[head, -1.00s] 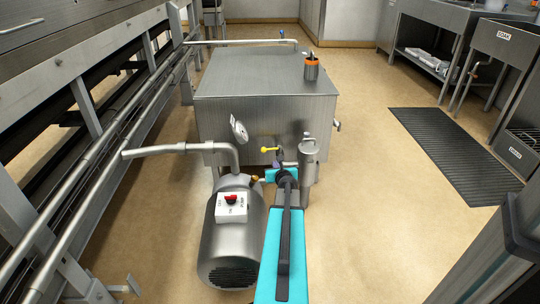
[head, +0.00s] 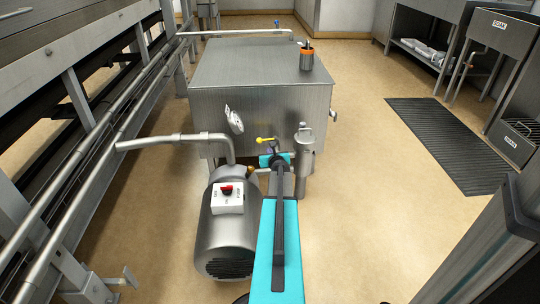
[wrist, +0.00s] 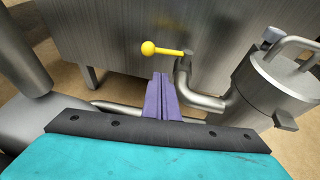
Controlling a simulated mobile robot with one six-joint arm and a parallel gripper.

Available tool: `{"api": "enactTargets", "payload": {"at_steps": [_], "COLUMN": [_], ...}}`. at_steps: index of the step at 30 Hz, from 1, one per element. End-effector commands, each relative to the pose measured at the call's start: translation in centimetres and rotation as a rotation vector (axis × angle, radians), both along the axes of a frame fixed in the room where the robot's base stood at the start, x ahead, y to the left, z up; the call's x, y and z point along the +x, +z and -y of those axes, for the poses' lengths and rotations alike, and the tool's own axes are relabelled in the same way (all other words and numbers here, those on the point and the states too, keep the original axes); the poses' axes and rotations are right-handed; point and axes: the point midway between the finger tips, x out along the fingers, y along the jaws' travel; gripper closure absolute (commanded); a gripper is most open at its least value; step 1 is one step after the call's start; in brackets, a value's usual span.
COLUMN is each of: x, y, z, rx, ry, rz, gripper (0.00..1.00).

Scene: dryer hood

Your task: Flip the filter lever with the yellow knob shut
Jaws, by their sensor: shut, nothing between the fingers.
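The filter lever is a short yellow bar with a round yellow knob (wrist: 148,48) at its left end. It also shows in the head view (head: 260,140). In the wrist view it points left from a pivot on top of a bent steel pipe (wrist: 184,85). My gripper (wrist: 161,80) has purple fingers, shut and empty. The fingertips appear just below the lever in the wrist view, with a small gap in the picture; the depth between them is unclear. In the head view my arm hides most of the gripper. The filter housing (head: 305,150) stands right of the lever.
A steel tank (head: 260,85) stands behind the lever. A motor with a red switch (head: 228,225) and a pipe (head: 175,140) are left of my arm. Steel framework lines the left. Open floor (head: 385,190) and a black mat (head: 445,140) lie to the right.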

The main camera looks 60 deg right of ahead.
Motion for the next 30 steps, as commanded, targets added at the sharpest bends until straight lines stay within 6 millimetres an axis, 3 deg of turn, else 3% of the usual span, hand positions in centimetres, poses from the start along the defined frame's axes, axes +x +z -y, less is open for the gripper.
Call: {"api": "enactTargets", "payload": {"at_steps": [12, 21, 30], "x": [2.6, 4.4, 5.1], "y": [-1.6, -0.8, -0.5], "z": [2.7, 4.6, 5.3], "rx": [0.001, 0.000, 0.000], "ry": [0.002, 0.002, 0.002], "rz": [0.001, 0.001, 0.001], "gripper": [1.00, 1.00, 1.00]}}
